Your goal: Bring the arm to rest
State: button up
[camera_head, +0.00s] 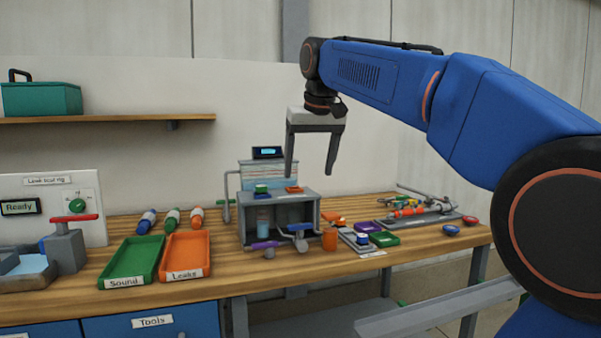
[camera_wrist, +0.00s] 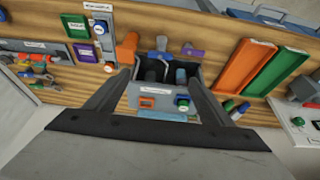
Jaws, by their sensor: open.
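My blue arm reaches in from the right in the head view. My gripper (camera_head: 309,170) hangs above the workbench with its two grey fingers apart and nothing between them. It is over the grey skid unit (camera_head: 311,232) and clear of it. In the wrist view my gripper (camera_wrist: 155,85) frames the same skid unit (camera_wrist: 161,101) from above, with a gap between the fingers and no object held.
The wooden workbench (camera_head: 225,276) holds a green Sound tray (camera_head: 117,281), an orange Leaks tray (camera_head: 184,273), several coloured bottles, small parts trays and a fixture (camera_head: 424,213). A shelf (camera_head: 107,119) with a teal box (camera_head: 41,99) is at left. Air around the gripper is free.

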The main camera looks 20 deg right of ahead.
jog(key=s+d+f, duration=0.1)
jog(key=s+f, duration=1.4)
jog(key=f, duration=0.3)
jog(key=s+d+f, duration=0.2)
jog(key=s+f, duration=1.4)
jog(key=f, duration=0.3)
jog(key=shift+s+f, duration=0.15)
